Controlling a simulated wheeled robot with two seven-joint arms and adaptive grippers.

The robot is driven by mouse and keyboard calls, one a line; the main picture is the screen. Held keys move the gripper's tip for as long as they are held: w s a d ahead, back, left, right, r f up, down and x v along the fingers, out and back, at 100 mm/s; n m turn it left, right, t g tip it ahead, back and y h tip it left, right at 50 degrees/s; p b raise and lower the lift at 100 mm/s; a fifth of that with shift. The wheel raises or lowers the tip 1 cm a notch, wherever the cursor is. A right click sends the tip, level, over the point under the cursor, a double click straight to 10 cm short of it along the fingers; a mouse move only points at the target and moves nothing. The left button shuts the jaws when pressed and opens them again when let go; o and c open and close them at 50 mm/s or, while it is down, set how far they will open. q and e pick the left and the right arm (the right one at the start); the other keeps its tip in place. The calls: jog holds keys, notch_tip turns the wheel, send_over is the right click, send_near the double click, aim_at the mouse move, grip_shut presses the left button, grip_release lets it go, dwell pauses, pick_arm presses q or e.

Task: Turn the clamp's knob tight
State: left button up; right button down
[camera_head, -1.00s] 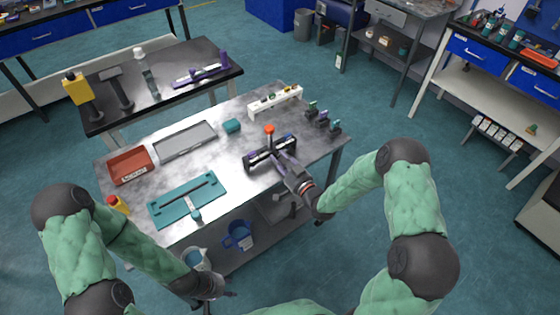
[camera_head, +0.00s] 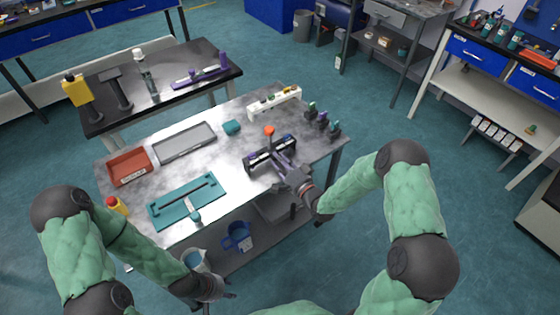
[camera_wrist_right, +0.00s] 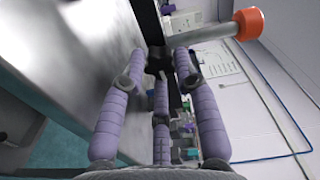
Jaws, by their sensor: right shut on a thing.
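My right gripper (camera_head: 278,156) reaches the clamp from the front. In the right wrist view its purple fingers converge on a small black knob (camera_wrist_right: 158,62), shut on it; the tips partly hide it. My left gripper (camera_head: 228,294) hangs in front of the table, away from the clamp; its fingers are too small to read.

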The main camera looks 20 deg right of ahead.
jog(key=shift+m, duration=0.5)
jog(key=c, duration=0.9)
grip_release()
jog(key=shift+c, duration=0.2)
jog(key=v, duration=1.2)
